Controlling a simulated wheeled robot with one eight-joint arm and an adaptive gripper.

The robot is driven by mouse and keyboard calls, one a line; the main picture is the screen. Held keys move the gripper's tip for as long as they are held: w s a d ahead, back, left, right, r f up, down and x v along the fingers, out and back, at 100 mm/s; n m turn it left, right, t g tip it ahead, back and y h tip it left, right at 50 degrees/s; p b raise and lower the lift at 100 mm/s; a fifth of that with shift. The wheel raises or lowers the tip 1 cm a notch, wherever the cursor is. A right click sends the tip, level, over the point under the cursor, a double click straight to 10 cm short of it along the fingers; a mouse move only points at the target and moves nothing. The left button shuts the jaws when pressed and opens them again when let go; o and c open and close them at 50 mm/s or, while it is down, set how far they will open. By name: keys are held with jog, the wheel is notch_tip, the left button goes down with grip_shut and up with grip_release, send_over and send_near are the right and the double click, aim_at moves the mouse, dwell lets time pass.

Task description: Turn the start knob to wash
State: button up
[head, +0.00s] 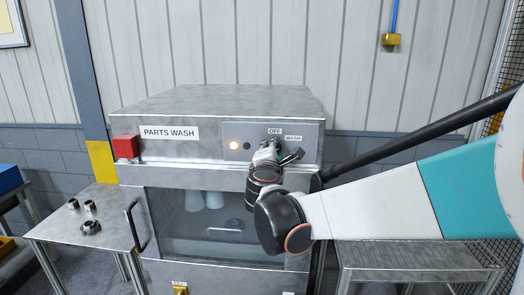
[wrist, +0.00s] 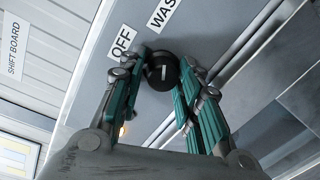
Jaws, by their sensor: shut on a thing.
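The start knob (wrist: 161,70) is black and round, with a short white mark on its face. It sits between the two teal-and-grey fingers of my gripper (wrist: 160,80), which is shut on it. The mark runs roughly up and down in the wrist view; which end is the pointer is hard to tell. The OFF label (wrist: 122,42) is up and left of the knob there, and the WASH label (wrist: 163,14) is above it. In the head view my gripper (head: 275,146) covers most of the knob, just below the OFF label (head: 275,132) and left of the WASH label (head: 293,138).
The parts washer (head: 215,98) has a lit lamp (head: 234,145), a red box (head: 124,147) and a windowed door with a handle (head: 136,225). A table (head: 70,235) with small metal parts stands left. A bare metal table (head: 415,255) stands right, below my arm.

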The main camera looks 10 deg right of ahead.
jog(key=shift+s+d+f, duration=0.1)
jog(key=shift+s+f, duration=0.05)
jog(key=shift+f, duration=0.05)
jog(key=o, duration=1)
jog(key=shift+c, duration=0.2)
jog(key=shift+r, duration=0.1)
jog(key=v, duration=1.2)
jog(key=s+d+f+m+g+y+b, duration=0.1)
jog(key=s+d+f+m+g+b, duration=0.3)
jog(key=s+f+m+b, duration=0.55)
jog(key=s+d+f+m+g+y+b, duration=0.2)
jog(key=s+d+f+m+g, duration=0.35)
jog(key=f, duration=0.85)
jog(key=s+a+f+m+y+b, duration=0.3)
jog(key=s+a+f, duration=0.2)
jog(key=s+f, duration=0.1)
jog(key=shift+s+a, duration=0.25)
jog(key=shift+s, duration=0.6)
